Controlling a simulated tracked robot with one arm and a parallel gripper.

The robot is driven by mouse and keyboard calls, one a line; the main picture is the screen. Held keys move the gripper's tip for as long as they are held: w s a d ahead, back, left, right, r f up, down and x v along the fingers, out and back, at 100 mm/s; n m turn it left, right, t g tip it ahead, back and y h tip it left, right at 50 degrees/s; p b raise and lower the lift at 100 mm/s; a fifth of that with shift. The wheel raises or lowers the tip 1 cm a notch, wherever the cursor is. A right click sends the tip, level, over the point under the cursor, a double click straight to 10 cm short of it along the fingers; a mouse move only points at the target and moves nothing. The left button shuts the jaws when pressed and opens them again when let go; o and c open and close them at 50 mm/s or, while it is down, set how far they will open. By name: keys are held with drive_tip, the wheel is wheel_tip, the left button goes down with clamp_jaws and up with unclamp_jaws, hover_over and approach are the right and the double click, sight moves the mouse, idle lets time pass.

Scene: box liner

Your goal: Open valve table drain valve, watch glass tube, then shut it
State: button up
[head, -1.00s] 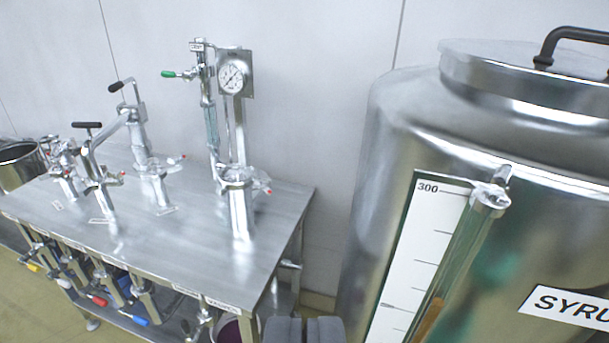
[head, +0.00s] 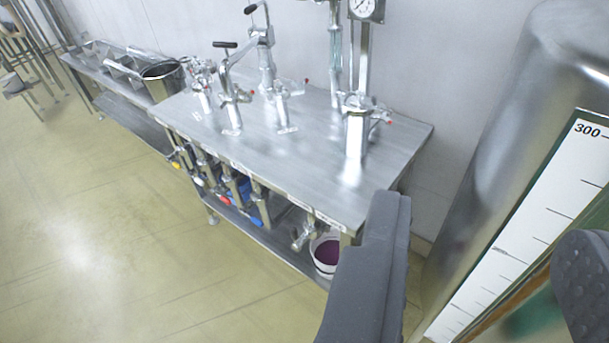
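The steel valve table (head: 330,190) stands in the middle of the view. Several valves hang under its front edge, with yellow (head: 174,163), red (head: 224,199) and blue (head: 256,216) parts. Another valve (head: 303,236) is at the right end below small labels that I cannot read, so I cannot tell which is the drain valve. A narrow glass tube (head: 335,55) stands upright at the table's back; its top is cut off. My gripper (head: 480,250) is open and empty, its dark fingers wide apart in the foreground, hiding the table's right front corner.
A white bucket with dark purple contents (head: 325,255) is on the lower shelf. A large steel tank (head: 510,140) with a scale marked 300 (head: 530,225) stands at the right. A bench with a steel pot (head: 162,80) is back left. The floor (head: 120,230) at front left is clear.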

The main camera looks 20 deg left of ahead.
drive_tip(key=w+a+f+y+b, duration=0.1)
drive_tip(key=w+a+f, duration=0.5)
drive_tip(key=w, duration=0.3)
drive_tip(key=w+a+f+y+b, duration=0.1)
drive_tip(key=w+a+f+y, duration=0.1)
drive_tip(key=w+a+f, duration=0.5)
drive_tip(key=w+a+f+t+b, duration=0.1)
drive_tip(key=w+a+f, duration=0.3)
drive_tip(key=w+f, duration=0.35)
drive_tip(key=w+a+f, duration=0.5)
drive_tip(key=w+f, duration=0.1)
drive_tip(key=f, duration=0.2)
drive_tip(key=w+a+f+m+h+b, duration=0.1)
drive_tip(key=w+a+f, duration=0.15)
drive_tip(key=f, duration=0.85)
drive_tip(key=w+a+f+m+h+b, duration=0.1)
drive_tip(key=a+f, duration=0.3)
drive_tip(key=f, duration=0.7)
drive_tip(key=t+h+b, duration=0.1)
drive_tip(key=h+b, duration=0.3)
approach(292, 236)
drive_tip(key=w, duration=0.3)
drive_tip(key=w+d, duration=0.1)
drive_tip(key=w, duration=0.3)
drive_tip(key=w+d, duration=0.1)
drive_tip(key=w, duration=0.3)
drive_tip(key=shift+f, duration=0.15)
